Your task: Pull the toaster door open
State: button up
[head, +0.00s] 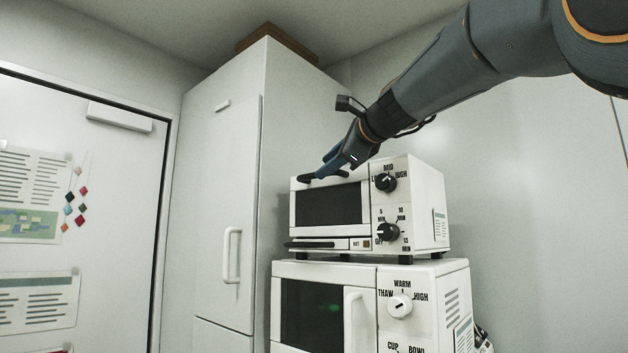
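The white toaster oven (411,225) stands on top of a larger white microwave (366,269). Its door (332,204) has a dark window and looks closed. A black handle (308,178) runs along the door's top edge. My gripper (322,174) reaches down from the upper right, and its blue-grey fingers are at the handle. The fingers overlap the handle in this view; I cannot tell whether they grip it or only touch it. The gap between the fingers is hidden.
The toaster's two black knobs (387,232) are right of its door. A tall white cabinet (212,200) with a vertical handle stands close on the left. A door with papers (38,300) is at the far left. The wall at right is bare.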

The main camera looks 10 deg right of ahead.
aim_at(321, 202)
jog(key=shift+w+a+f, duration=0.1)
jog(key=shift+w+a, duration=0.35)
jog(key=shift+w, duration=0.15)
jog(key=x, duration=0.1)
jog(key=p+x, duration=0.1)
jog(key=x, duration=0.2)
jog(key=shift+w+d+f+p, duration=0.1)
jog(key=shift+w+d+p, duration=0.15)
jog(key=shift+w+p, duration=0.2)
jog(key=shift+x, duration=0.9)
grip_shut()
